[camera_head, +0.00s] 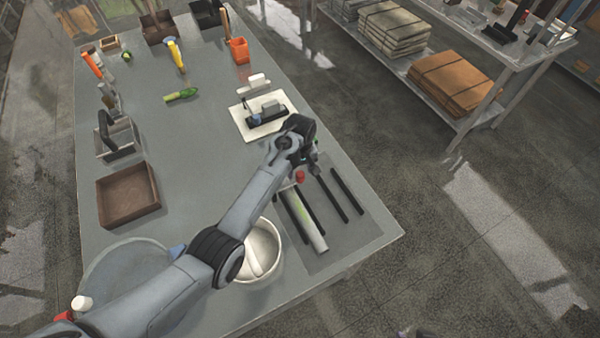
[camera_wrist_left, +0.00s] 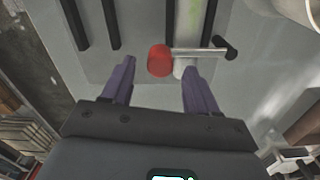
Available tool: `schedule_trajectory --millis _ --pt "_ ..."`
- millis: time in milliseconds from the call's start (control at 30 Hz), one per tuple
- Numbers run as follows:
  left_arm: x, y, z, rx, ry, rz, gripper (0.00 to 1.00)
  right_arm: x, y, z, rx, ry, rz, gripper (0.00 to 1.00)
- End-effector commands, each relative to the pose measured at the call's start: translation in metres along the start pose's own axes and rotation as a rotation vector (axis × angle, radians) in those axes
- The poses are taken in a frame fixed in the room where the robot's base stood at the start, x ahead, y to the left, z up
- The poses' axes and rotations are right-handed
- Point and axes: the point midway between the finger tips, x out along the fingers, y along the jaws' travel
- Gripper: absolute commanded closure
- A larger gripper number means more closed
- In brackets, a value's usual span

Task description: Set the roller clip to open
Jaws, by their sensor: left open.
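My left gripper (camera_head: 314,160) hangs over the mat near the table's right edge, open. In the left wrist view its two purple fingers (camera_wrist_left: 158,68) are spread, with nothing held between them. A small red cylinder (camera_wrist_left: 159,60) lies just past the fingertips and also shows in the head view (camera_head: 300,177). Beside it is a pale tube with a green stripe (camera_wrist_left: 188,25), also in the head view (camera_head: 303,220). A thin metal bar with a black end (camera_wrist_left: 228,48) crosses the tube's end. I cannot tell which part is the roller clip or how it is set.
Black strips (camera_head: 345,190) lie on the mat (camera_head: 345,235) beside the tube. A white bowl with a pestle (camera_head: 272,278) stands below my left arm. A white board (camera_head: 237,124) with a device is behind the gripper.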

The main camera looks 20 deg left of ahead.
Motion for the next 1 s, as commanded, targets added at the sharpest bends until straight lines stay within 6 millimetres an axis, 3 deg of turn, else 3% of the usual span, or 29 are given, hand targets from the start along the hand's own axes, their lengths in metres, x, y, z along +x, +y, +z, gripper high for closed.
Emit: schedule_trajectory --millis 300,633,1000 --pt "0.029 0.0 0.0 0.001 -0.001 -0.001 0.41 0.001 -0.002 -0.001 0.007 0.004 -0.005 0.57" --pt "0.031 0.0 0.0 0.0 0.0 0.0 0.41 0.001 -0.003 -0.002 0.011 0.006 -0.009 0.57" --pt "0.031 0.0 0.0 0.0 0.0 0.0 0.96 0.001 -0.002 -0.002 0.008 0.006 -0.007 0.57"
